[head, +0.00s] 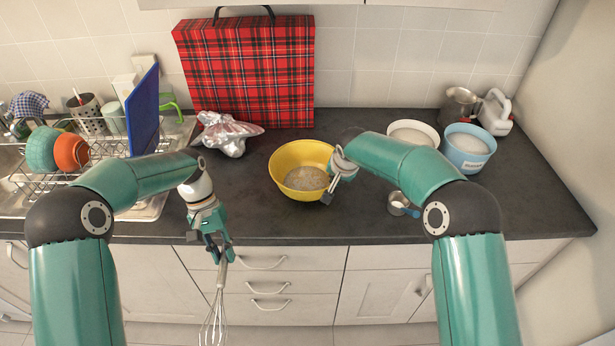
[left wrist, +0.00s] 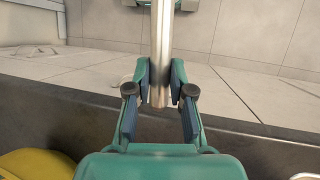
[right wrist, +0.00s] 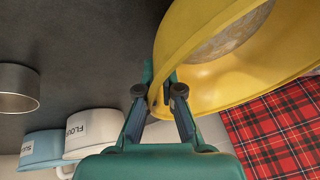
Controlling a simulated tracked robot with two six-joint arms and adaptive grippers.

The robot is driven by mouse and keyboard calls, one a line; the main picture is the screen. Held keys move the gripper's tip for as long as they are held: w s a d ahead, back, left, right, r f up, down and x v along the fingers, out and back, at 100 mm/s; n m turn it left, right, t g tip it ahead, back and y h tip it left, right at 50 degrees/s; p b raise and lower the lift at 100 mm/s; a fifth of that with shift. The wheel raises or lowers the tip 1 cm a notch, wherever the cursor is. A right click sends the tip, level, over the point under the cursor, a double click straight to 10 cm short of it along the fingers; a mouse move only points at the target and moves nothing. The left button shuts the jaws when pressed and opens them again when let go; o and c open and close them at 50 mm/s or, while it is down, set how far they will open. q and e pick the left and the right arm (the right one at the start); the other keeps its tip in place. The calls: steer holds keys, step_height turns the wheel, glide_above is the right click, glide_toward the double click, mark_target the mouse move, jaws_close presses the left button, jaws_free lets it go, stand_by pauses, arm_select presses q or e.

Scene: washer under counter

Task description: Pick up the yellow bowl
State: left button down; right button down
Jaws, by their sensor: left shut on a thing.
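The yellow bowl (head: 284,180) is at the middle of the dark counter, with pale contents inside. In the right wrist view its yellow wall (right wrist: 190,40) fills the upper right. My right gripper (right wrist: 160,80) has its fingers on either side of the bowl's rim and looks shut on it. In the head view the right gripper (head: 328,198) is at the bowl's right side. Whether the bowl is off the counter cannot be told. My left gripper (head: 221,252) is shut on a whisk (head: 216,315), which hangs in front of the counter edge; its handle shows in the left wrist view (left wrist: 161,50).
A white flour container (head: 424,129), a blue sugar container (head: 470,158) and a small metal cup (head: 398,199) are right of the bowl. A crumpled foil bag (head: 230,135) and dish rack (head: 153,203) are left. A red tartan case (head: 245,75) stands behind.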

steer(key=shift+r, duration=0.1)
step_height(320, 180, up, 10)
stand_by(0.5)
steer(key=shift+f, duration=0.2)
steer(key=shift+a+f, duration=0.1)
steer(key=shift+f, duration=4.5)
steer(key=shift+f, duration=0.2)
steer(key=c, duration=1.2)
jaws_free()
steer(key=shift+f, duration=0.1)
steer(key=shift+o, duration=0.2)
steer(key=shift+c, duration=0.3)
jaws_close()
